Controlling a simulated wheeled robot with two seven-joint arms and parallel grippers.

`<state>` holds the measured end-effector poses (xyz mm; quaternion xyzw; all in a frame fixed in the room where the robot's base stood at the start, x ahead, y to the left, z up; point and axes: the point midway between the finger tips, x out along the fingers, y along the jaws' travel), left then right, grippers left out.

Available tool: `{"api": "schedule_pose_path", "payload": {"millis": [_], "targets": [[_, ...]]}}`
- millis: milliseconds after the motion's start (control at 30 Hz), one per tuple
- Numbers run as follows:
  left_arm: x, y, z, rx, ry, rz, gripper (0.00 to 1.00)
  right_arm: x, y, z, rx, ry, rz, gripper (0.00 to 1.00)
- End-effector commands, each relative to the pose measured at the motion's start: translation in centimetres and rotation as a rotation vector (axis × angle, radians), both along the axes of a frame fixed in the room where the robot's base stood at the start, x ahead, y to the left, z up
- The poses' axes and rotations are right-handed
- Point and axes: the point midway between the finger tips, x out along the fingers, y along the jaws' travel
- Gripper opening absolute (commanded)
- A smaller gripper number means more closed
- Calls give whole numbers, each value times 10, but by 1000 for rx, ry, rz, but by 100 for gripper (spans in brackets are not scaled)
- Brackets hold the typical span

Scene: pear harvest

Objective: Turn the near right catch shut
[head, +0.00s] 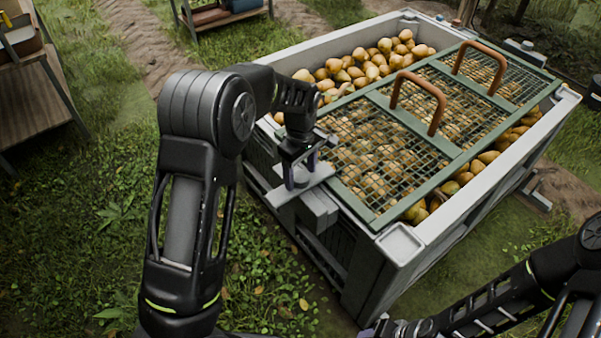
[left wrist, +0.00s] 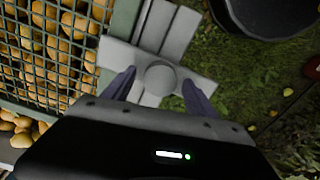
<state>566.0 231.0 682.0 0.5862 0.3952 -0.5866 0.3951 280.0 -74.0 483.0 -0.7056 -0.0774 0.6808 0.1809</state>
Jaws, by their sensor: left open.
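A grey catch (head: 318,176) with a flat bar and a round knob sits on the crate's near edge, left of the lid's front corner. In the left wrist view, the catch (left wrist: 160,78) lies crosswise to the rim, its inner end appearing to reach the lid's green frame. My left gripper (head: 300,178) points down over it, open, with one finger (left wrist: 118,84) and the other (left wrist: 198,102) on either side of the knob, apart from it. The green mesh lid (head: 455,158) lies over the pears. My right gripper (head: 388,328) is at the bottom edge, mostly cut off.
The grey crate (head: 462,208) is full of pears (head: 375,62). Two brown handles (head: 421,84) stand up from the lid. Another grey fitting (head: 526,47) is at the far right side. A wooden table (head: 38,92) stands at left. Grass is free in front.

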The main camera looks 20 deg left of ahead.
Motion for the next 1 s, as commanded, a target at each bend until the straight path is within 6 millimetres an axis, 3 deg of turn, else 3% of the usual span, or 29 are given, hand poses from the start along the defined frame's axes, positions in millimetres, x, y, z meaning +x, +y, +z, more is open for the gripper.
{"api": "schedule_pose_path", "payload": {"millis": [500,1000], "targets": [[0,0,71,1,-1,0,67,0,0,6,0,0,0,45],[0,0,74,0,0,1,67,0,0,6,0,0,0,45]]}}
